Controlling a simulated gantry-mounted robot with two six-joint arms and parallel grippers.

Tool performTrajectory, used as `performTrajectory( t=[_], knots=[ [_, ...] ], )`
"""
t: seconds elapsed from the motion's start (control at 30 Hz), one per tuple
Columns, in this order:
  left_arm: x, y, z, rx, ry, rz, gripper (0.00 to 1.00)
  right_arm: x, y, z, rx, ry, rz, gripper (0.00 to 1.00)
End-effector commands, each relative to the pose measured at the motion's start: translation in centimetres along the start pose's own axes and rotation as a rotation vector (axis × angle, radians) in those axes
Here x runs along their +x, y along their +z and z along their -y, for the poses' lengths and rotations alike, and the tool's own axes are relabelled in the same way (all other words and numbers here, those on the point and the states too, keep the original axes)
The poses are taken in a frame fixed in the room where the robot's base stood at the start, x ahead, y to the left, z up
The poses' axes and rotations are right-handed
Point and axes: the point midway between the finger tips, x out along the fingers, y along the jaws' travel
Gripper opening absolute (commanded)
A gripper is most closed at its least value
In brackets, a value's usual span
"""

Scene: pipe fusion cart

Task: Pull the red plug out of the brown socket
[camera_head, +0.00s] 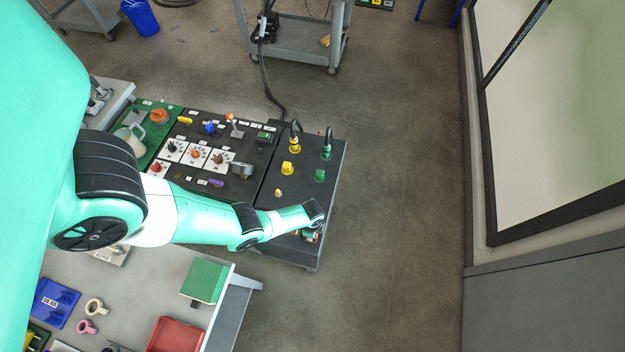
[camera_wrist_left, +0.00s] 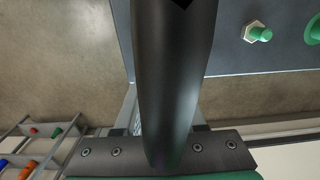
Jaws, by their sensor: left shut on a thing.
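My left gripper (camera_head: 314,212) is over the near right part of the black panel (camera_head: 262,205), at the end of my teal arm. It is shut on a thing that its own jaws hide. A small reddish bit (camera_head: 311,237) shows just below the gripper, likely part of the red plug. I cannot make out the brown socket; my gripper and wrist cover that part of the panel. In the left wrist view a dark gripper part (camera_wrist_left: 175,85) fills the middle and hides what is held. My right gripper is not in view.
Yellow (camera_head: 294,146) and green (camera_head: 326,152) plugs with black cables stand on the panel behind my gripper. A yellow fitting (camera_head: 288,168) and a green fitting (camera_head: 319,175) stand nearer. A grey table with a green box (camera_head: 204,280) is at the front. Open floor lies right.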

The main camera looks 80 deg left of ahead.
Motion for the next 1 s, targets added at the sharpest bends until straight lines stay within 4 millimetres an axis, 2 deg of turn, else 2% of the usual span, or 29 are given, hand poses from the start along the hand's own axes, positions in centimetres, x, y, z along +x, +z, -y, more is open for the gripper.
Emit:
performTrajectory(
  t=[0.8,1.0],
  knots=[
    [-4.1,0.0,0.0,0.000,0.000,0.000,0.00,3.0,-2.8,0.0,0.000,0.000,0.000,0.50],
    [-4.2,0.0,0.0,0.000,0.000,0.000,0.00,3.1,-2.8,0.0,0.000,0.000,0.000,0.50]
  ],
)
